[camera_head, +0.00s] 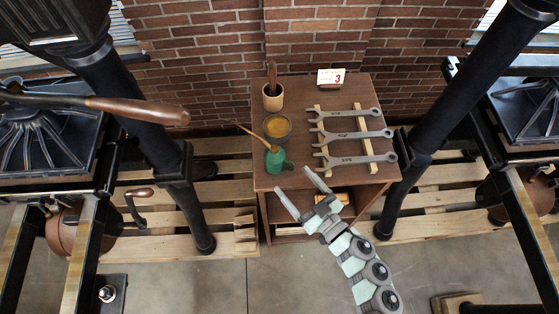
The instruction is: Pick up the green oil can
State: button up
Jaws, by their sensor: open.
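The green oil can (275,160) stands upright on the brown wooden cabinet top (300,182), near its front left. Its thin brass-coloured spout (250,133) points up and to the left. My gripper (296,194) is open and empty, with its two grey fingers spread apart. It is just in front of the can in the picture, a little lower and to the right. The fingertips look apart from the can. My arm comes up from the bottom right.
A tin of yellow-brown paste (277,127) stands right behind the can. A wooden cup (273,98) with a handle in it is farther back. Several wrenches (352,135) lie on wooden strips at the right. A number card (331,78) stands at the back. Black presses (125,100) flank the cabinet.

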aim_at(281, 164)
jog(key=x, duration=0.5)
jog(key=shift+w+a+r, duration=0.1)
jog(key=shift+w+a, duration=0.05)
jog(key=shift+w, duration=0.1)
jog(key=p+x, duration=0.1)
jog(key=x, duration=0.3)
jog(key=shift+w+r, duration=0.2)
jog(key=shift+w, duration=0.05)
jog(key=shift+w+a+f, duration=0.15)
jog(key=shift+w+a, duration=0.05)
jog(key=shift+w, duration=0.1)
jog(key=shift+c, duration=0.5)
grip_shut()
